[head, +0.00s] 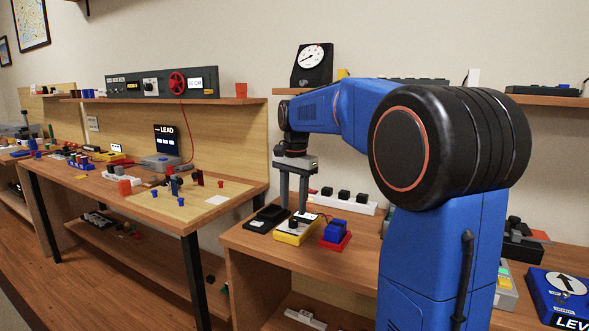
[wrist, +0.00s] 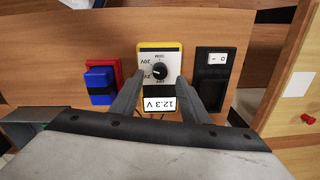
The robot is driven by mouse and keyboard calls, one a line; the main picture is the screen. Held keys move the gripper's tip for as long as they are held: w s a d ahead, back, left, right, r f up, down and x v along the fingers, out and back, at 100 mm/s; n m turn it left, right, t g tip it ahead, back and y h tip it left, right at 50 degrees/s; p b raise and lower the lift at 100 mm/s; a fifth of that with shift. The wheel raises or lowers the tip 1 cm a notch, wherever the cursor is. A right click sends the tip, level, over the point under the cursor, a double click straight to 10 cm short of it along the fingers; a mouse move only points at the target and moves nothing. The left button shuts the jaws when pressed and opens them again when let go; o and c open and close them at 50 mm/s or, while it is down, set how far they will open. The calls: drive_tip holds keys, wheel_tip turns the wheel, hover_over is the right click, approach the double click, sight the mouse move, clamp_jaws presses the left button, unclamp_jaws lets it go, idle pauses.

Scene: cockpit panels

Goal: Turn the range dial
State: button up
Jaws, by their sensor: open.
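The range dial (wrist: 160,71) is a small black knob on a yellow-edged multimeter (wrist: 144,49), whose white display reads 12.3 V. In the wrist view the dial face has marks such as 20V and OHM around it. The multimeter also shows on the right bench in the head view (head: 290,238). My gripper (wrist: 179,82) is open above the multimeter, fingers pointing down. The fingertips appear on either side below the dial, with the dial between and slightly beyond them; I cannot tell whether they touch it.
A blue block in a red tray (wrist: 116,67) stands on one side of the multimeter, and a black switch box (wrist: 212,76) on the other. A white power strip (head: 345,201) lies behind. Bare wood (wrist: 70,40) surrounds them.

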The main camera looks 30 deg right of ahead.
sight(294, 220)
wheel_tip(294, 220, up, 12)
drive_tip(key=shift+s+r, duration=0.2)
drive_tip(key=shift+r, duration=0.05)
drive_tip(key=shift+d, duration=0.1)
drive_tip(key=shift+c, duration=0.2)
idle(0.3)
drive_tip(key=f+n, duration=0.5)
drive_tip(key=n, duration=0.1)
drive_tip(key=f+n, duration=1.2)
drive_tip(key=shift+w+f+g, duration=0.1)
drive_tip(key=shift+w+g, duration=0.2)
idle(0.5)
clamp_jaws()
